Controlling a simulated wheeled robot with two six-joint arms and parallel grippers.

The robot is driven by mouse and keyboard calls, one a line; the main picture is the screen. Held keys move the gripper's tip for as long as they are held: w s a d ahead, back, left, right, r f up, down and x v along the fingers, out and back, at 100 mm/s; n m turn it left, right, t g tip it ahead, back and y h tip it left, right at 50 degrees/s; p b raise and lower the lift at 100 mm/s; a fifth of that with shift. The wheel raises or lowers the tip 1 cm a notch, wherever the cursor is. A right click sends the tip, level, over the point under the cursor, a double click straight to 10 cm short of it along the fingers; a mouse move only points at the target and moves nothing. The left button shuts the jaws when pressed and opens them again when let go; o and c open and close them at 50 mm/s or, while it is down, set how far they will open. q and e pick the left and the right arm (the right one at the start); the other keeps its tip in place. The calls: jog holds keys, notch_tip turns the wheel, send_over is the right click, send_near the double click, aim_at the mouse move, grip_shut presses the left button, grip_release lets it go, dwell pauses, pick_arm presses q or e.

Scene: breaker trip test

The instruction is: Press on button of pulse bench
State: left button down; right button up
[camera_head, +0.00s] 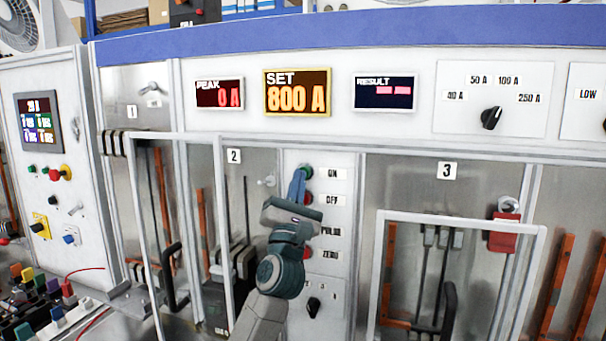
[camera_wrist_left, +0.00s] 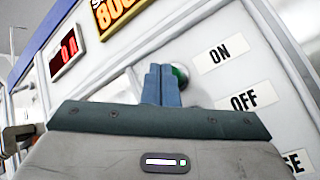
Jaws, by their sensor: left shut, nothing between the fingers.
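The pulse bench has a column of buttons labelled ON, OFF, PULSE and ZERO on a white panel (camera_head: 333,190). The green ON button (camera_head: 307,170) is at the top, partly hidden behind my left fingertips. It also shows in the left wrist view (camera_wrist_left: 181,74), just behind the fingers. My left gripper (camera_head: 298,184) is shut and empty, its tips at or very close to the ON button; I cannot tell whether they touch. The left wrist view shows the closed blue fingers (camera_wrist_left: 161,84). The red OFF button (camera_head: 308,199) is partly covered by the gripper. My right gripper is not in view.
The SET display (camera_head: 297,93) reads 800 A, and the PEAK display (camera_head: 219,93) reads 0 A. Framed bays stand on both sides of the panel. A rotary knob (camera_head: 313,304) is below the buttons. A red padlock-like piece (camera_head: 504,232) hangs at bay 3.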

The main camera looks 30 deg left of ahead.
pick_arm(q)
jog(key=shift+w, duration=0.15)
dwell(0.3)
jog(key=shift+w+a, duration=0.1)
jog(key=shift+w, duration=0.2)
dwell(0.5)
jog(key=shift+s, duration=0.1)
jog(key=shift+s+d+p, duration=0.2)
jog(key=shift+s+p, duration=0.35)
jog(key=shift+s, duration=0.25)
